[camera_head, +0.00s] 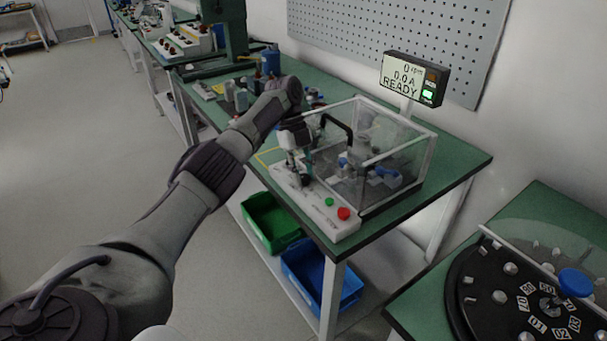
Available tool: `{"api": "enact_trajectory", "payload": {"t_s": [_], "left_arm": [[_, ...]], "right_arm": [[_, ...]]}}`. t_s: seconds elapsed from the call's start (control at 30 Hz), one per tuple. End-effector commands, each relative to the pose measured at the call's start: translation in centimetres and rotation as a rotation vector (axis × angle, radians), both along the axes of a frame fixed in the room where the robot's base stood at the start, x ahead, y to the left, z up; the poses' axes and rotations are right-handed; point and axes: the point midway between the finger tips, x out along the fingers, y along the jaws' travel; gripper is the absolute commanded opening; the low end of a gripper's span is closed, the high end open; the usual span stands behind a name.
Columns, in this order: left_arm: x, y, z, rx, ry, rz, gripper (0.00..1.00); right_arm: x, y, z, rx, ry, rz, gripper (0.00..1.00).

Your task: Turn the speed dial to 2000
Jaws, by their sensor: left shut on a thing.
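My left gripper (301,172) points down over the white control panel (291,194) at the front of the green bench. It is shut on the dark speed dial (306,182), which the fingers largely hide. The dial's scale and pointer cannot be read. The display (403,77) on a post behind reads 0 rpm, 0.0 A and READY, with a green light lit beside the text. A green button (329,202) and a red button (344,213) sit on the panel to the right of the gripper. My right gripper is not in view.
A clear guard box (401,150) with a black handle stands just behind the panel. A green bin (268,223) and a blue bin (315,272) rest on the lower shelf. A round black fixture (480,290) with a blue knob stands on another bench, bottom right.

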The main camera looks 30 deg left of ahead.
Motion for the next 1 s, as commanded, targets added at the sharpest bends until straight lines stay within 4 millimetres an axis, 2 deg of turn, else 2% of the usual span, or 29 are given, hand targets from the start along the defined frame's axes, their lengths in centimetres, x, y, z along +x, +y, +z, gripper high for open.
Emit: {"api": "enact_trajectory", "payload": {"t_s": [0.2, 0.23, 0.37, 0.83, 1.0], "left_arm": [[0.1, 0.0, 0.1, 0.002, -0.003, 0.002, 0.0], [0.1, 0.1, 0.1, 0.002, -0.003, 0.002, 0.38], [0.1, 0.1, 0.1, 0.001, -0.002, 0.002, 0.59], [0.1, 0.0, 0.2, 0.0, -0.006, 0.007, 0.59], [0.0, 0.1, 0.5, 0.001, -0.006, 0.082, 0.59]], "right_arm": [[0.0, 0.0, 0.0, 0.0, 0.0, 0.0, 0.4], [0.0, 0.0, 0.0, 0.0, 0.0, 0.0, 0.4], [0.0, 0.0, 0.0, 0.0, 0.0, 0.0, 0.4], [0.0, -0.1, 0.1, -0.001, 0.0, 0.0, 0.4], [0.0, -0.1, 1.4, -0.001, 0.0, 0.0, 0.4]]}}
